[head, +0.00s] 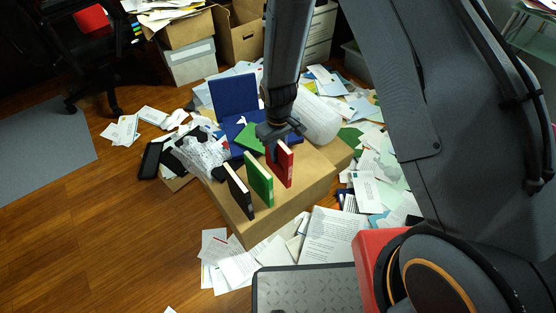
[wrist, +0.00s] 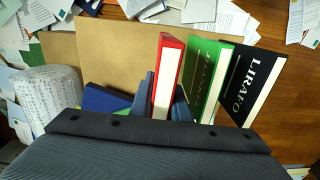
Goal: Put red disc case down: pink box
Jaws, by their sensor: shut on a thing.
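The red disc case (head: 286,166) is upright between the fingers of my gripper (head: 275,147), at the top of the brown cardboard box (head: 315,180). In the wrist view the red case (wrist: 168,72) stands between the two blue-grey fingers (wrist: 164,102). I cannot tell whether its lower edge touches the box. A green case (head: 259,180) and a black case (head: 238,193) stand upright beside it in a row; they also show in the wrist view as green (wrist: 208,75) and black (wrist: 248,85). I see no clearly pink box.
An open blue folder-like box (head: 233,95) and a white patterned roll (head: 318,120) lie behind the cases. Crumpled clear plastic (head: 203,158) is at the left. Papers (head: 330,235) litter the floor around the box. The wooden floor (head: 120,230) at left is mostly clear.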

